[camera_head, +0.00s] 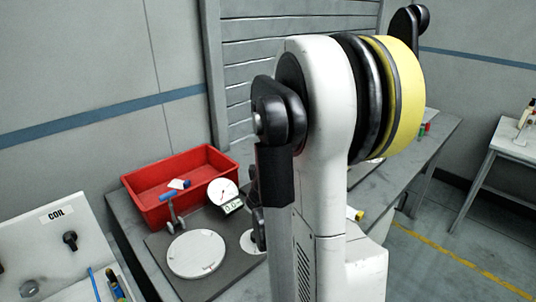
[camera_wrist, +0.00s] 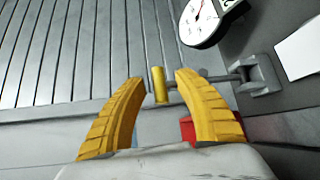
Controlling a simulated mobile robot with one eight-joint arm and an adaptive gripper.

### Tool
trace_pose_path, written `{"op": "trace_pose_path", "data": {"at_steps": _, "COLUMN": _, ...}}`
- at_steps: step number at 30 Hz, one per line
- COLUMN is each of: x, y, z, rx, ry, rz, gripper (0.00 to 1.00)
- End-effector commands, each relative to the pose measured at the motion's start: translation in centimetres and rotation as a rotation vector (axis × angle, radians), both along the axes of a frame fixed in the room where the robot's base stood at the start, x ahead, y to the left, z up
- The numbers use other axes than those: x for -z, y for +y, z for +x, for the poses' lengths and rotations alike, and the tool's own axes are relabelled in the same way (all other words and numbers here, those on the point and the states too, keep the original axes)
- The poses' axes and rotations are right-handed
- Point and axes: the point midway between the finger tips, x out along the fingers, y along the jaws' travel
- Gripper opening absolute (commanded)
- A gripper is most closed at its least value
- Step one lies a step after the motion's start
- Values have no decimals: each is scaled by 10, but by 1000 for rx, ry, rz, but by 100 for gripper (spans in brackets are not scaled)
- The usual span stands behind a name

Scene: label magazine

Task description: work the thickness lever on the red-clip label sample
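In the wrist view my gripper (camera_wrist: 159,80) has two curved yellow fingers spread apart. A short upright yellow cylinder (camera_wrist: 158,86), likely the lever's grip, shows in the gap between the fingertips, with space on both sides. A grey rod (camera_wrist: 218,78) runs behind the right finger to a grey bracket (camera_wrist: 258,76). A dial gauge (camera_wrist: 203,18) stands above it; a gauge dial (camera_head: 223,191) with a small display (camera_head: 233,207) also shows in the head view. A white sheet (camera_wrist: 301,48) is at the right; I cannot tell if it is the sample. I see no clear red clip.
My arm hides much of the bench. A panel marked COIL (camera_head: 30,240) is at left, another table (camera_head: 508,160) at right.

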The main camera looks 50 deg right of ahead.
Motion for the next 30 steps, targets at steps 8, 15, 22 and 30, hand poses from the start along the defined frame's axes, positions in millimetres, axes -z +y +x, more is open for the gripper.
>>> {"op": "trace_pose_path", "data": {"at_steps": 8, "x": 0, "y": -3, "z": 2, "rx": 0, "ry": 0, "rz": 0, "gripper": 38}}
{"op": "trace_pose_path", "data": {"at_steps": 15, "x": 0, "y": -3, "z": 2, "rx": 0, "ry": 0, "rz": 0, "gripper": 0}}
{"op": "trace_pose_path", "data": {"at_steps": 22, "x": 0, "y": -3, "z": 3, "rx": -1, "ry": -1, "rz": 1, "gripper": 0}}
{"op": "trace_pose_path", "data": {"at_steps": 30, "x": 0, "y": -3, "z": 10, "rx": -1, "ry": 0, "rz": 0, "gripper": 0}}
